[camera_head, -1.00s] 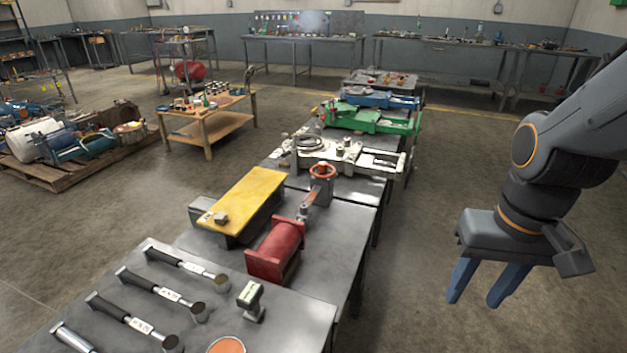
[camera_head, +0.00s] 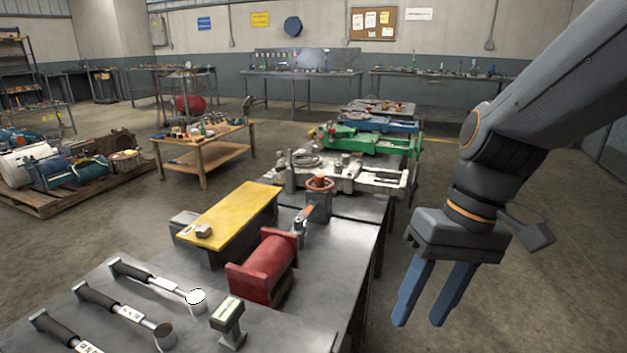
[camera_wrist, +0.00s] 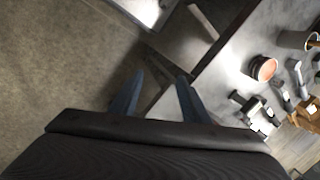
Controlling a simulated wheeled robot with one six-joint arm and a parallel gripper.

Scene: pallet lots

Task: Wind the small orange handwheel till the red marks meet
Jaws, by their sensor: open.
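The small orange handwheel (camera_head: 319,183) sits on top of a grey upright body on the metal table (camera_head: 352,262), behind a red cylindrical unit (camera_head: 266,264). Its red marks are too small to make out. My gripper (camera_head: 421,322) hangs over the floor to the right of the table, pointing down, with its two blue fingers apart and nothing between them. It is well apart from the handwheel. In the wrist view the blue fingers (camera_wrist: 155,95) show over floor and a table edge; the handwheel cannot be made out there.
A yellow-topped block (camera_head: 230,212) stands left of the red unit. A green machine (camera_head: 365,141) stands farther back. The floor right of the table is clear.

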